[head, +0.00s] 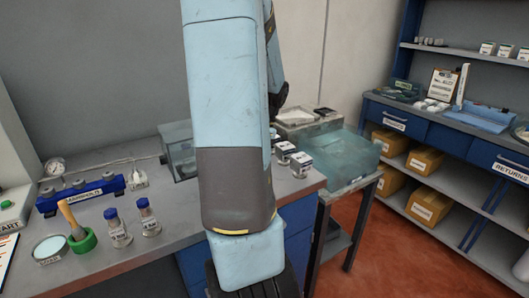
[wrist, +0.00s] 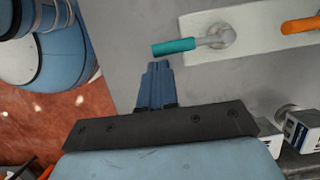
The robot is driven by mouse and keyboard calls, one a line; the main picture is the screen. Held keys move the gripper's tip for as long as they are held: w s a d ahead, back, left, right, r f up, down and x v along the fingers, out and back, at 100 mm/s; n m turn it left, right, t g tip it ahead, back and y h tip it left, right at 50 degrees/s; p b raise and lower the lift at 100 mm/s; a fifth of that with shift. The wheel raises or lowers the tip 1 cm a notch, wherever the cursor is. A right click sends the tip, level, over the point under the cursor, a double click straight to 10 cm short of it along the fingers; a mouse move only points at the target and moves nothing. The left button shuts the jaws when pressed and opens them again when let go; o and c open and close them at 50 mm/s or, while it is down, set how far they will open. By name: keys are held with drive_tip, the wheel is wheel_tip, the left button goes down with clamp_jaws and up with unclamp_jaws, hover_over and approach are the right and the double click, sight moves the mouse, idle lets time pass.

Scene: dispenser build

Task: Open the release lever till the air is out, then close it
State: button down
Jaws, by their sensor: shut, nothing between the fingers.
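A lever with a teal grip (wrist: 174,47) shows in the wrist view, joined by a grey arm to a round pivot on a pale plate (wrist: 250,40). A second lever with an orange grip (wrist: 301,24) is on the same plate, cut off by the picture edge. No label shows which is the release lever. My gripper (wrist: 157,66) is shut and empty, its blue fingertips just below the teal grip in the picture, with a small gap showing. Whether they are level with the grip I cannot tell. In the head view my arm hides the gripper and both levers.
Small white-lidded jars (head: 301,163) stand right of my arm. Shelves (head: 466,190) are at right.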

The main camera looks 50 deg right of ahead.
drive_tip(key=v, duration=0.7)
drive_tip(key=shift+r, duration=0.35)
drive_tip(key=shift+d, duration=0.15)
idle(0.3)
